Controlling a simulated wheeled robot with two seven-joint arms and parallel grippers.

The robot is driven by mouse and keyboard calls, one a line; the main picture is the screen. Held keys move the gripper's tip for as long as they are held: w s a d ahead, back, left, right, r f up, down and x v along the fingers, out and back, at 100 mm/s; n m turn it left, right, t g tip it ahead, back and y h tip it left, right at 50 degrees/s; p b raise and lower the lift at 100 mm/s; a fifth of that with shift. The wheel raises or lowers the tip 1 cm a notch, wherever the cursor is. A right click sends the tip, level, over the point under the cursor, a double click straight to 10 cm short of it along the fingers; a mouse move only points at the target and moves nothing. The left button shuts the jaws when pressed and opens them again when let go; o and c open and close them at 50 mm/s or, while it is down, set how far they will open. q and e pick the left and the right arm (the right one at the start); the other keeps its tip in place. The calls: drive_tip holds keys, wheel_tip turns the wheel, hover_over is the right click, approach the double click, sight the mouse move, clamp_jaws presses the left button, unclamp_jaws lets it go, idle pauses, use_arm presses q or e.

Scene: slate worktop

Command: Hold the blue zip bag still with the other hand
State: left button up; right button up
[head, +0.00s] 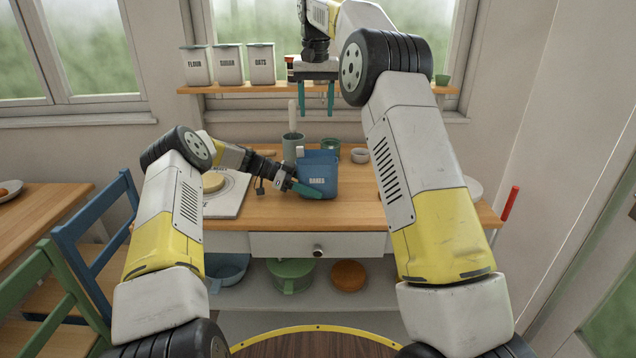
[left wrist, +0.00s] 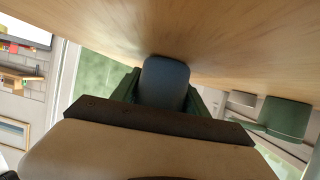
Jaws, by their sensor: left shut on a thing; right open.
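The blue zip bag (head: 318,168) stands upright on the wooden worktop, with a printed label on its front. A small pale piece shows at its top left corner; I cannot tell whether the bag is open. My left gripper (head: 305,190) is shut on the bag's lower left part. In the left wrist view, the blue bag (left wrist: 165,80) shows between the green fingers of my left gripper (left wrist: 163,92). My right gripper (head: 316,96) is open and empty, high above the bag and apart from it, with its fingers pointing down.
The wooden worktop (head: 380,210) has free room right of the bag. A cup with a utensil (head: 292,147), a green cup (head: 330,145) and a small bowl (head: 360,155) stand behind it. A white board (head: 228,200) lies left. A shelf (head: 240,89) with several canisters is behind.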

use_arm(q)
drive_tip(key=o, duration=1.4)
